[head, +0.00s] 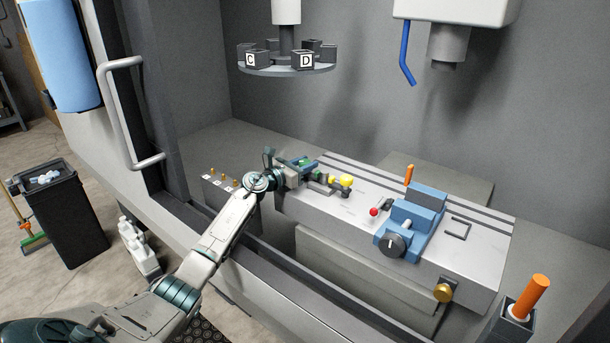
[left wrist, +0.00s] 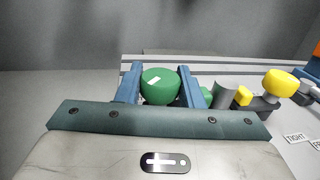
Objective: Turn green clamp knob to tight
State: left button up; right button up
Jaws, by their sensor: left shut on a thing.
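The green clamp knob (left wrist: 160,90) is a round cap with a short white mark on top, seen in the middle of the left wrist view. My left gripper (left wrist: 162,84) is shut on it, with one blue finger on each side. In the head view my left gripper (head: 300,162) is at the left end of the grey machine table, and only bits of green show there between its fingers. A "TIGHT" label (left wrist: 295,138) lies on the table to the right, with a second label cut off by the picture edge. My right gripper is not in view.
A yellow knob (head: 347,181) stands close to the right of my left gripper. Farther right are a red-tipped lever (head: 374,212) and a blue vise (head: 425,200) with a black dial (head: 393,245). A tool carousel (head: 286,70) hangs above. The booth's front ledge runs below my left arm.

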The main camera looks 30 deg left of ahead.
pick_arm(q)
jog(key=shift+h, duration=0.3)
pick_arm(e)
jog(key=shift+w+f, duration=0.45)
pick_arm(q)
jog(key=o, duration=0.7)
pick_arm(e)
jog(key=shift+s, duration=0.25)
pick_arm(q)
jog(key=shift+s, duration=0.1)
jog(key=b+v, duration=0.3)
jog(key=v, duration=0.6)
jog(key=shift+s+a, duration=0.15)
jog(key=shift+s, duration=0.15)
jog(key=shift+s+a+r, duration=0.1)
jog(key=shift+s, duration=0.45)
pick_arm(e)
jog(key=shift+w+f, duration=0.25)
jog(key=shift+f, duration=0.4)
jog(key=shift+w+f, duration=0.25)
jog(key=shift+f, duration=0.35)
